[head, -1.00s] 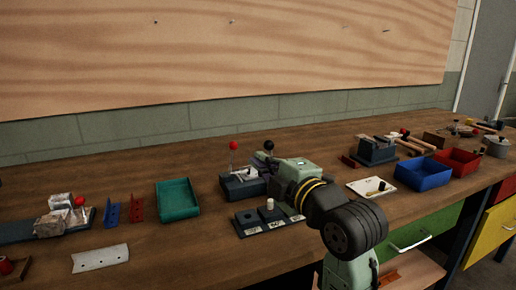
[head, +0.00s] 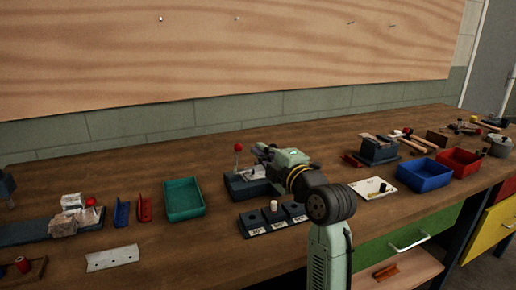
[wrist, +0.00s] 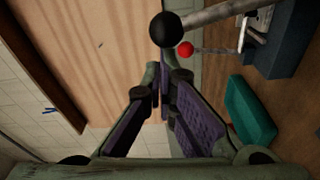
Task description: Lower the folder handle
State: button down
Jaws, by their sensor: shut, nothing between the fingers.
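The folder (head: 238,188) is a dark block on the bench with a red-knobbed lever (head: 238,148) standing up from it. In the wrist view the black ball knob (wrist: 165,29) on a grey rod is close, just past my fingertips, with the rod running to the upper right. The red knob (wrist: 186,49) appears behind it on its own rod. My gripper (head: 262,152) is above the folder's right side and hides part of it; the black knob is not clear in the head view. In the wrist view the purple-padded fingers (wrist: 165,85) are closed together and empty.
A teal tray (head: 184,211) lies left of the folder. A dark labelled block (head: 250,232) with a white peg stands in front. Blue (head: 424,185) and red (head: 440,166) bins are to the right.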

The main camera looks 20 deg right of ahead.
dwell(0.3)
jog(key=d+m+t+h+b, duration=0.1)
jog(key=d+m+b, duration=0.3)
jog(key=d+m, duration=0.7)
jog(key=shift+w+d+f+m, duration=0.25)
jog(key=shift+d+f+m, duration=0.15)
jog(key=shift+d, duration=1.2)
jog(key=shift+r, duration=0.1)
